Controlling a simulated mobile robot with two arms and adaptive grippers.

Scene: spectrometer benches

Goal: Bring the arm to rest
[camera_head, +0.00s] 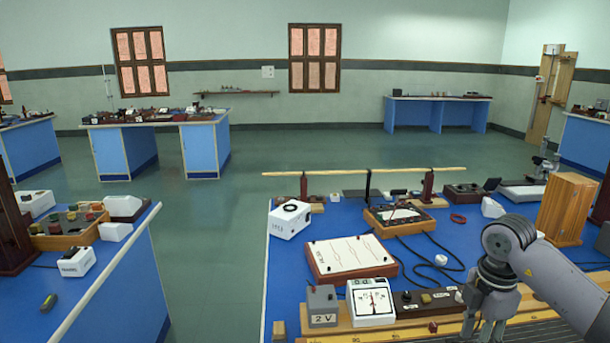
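My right arm (560,285) comes in from the right edge over the near bench (285,262). My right gripper (486,328) points down above the bench's near side, to the right of a black box with knobs (425,302). Its fingertips are cut off by the lower edge of the picture, so I cannot see whether they are apart or hold anything. My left arm and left gripper are not in view.
A white dial meter (371,302) and a grey 2 V box (322,306) stand left of my gripper. A wooden box (566,209) stands behind the arm. A second bench (125,275) lies left, with clear floor (220,245) between.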

